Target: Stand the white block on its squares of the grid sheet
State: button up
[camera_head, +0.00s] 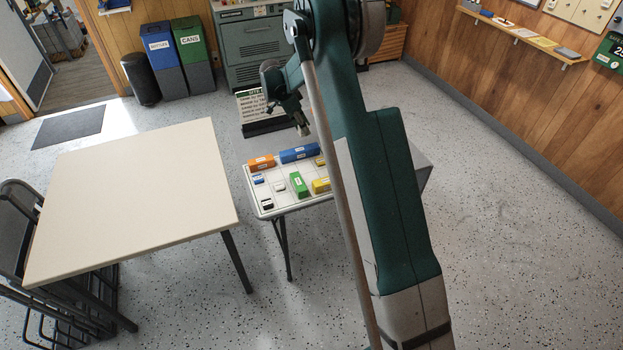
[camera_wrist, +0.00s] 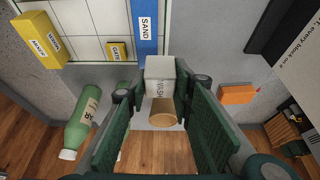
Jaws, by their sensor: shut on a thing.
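The white block (camera_wrist: 160,68) with dark lettering is between the fingers of my gripper (camera_wrist: 162,84) in the wrist view. My gripper is shut on it. My gripper also shows in the head view (camera_head: 302,128), above the far side of the small table; the block cannot be made out there. The grid sheet (camera_wrist: 88,17) is at the top left of the wrist view, apart from the held block. In the head view the grid sheet (camera_head: 280,188) lies on the small table, its right part hidden behind my arm.
The sheet bears an orange block (camera_head: 262,162), a blue block (camera_head: 299,154), a green block (camera_head: 299,185) and yellow blocks (camera_head: 321,185). A tan cylinder (camera_wrist: 162,112), a green bottle (camera_wrist: 82,122) and an orange thing (camera_wrist: 238,95) show near my gripper. A bare cream table (camera_head: 140,195) stands left.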

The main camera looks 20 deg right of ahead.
jog(key=s+a, duration=0.3)
jog(key=s, duration=1.3)
jog(key=shift+s, duration=0.25)
jog(key=shift+f, duration=3.1)
jog(key=shift+f, duration=0.1)
jog(key=shift+f+b, duration=0.45)
jog(key=shift+f, duration=1.35)
jog(key=shift+f, duration=0.2)
jog(key=o, duration=0.6)
jog(key=shift+r, duration=0.1)
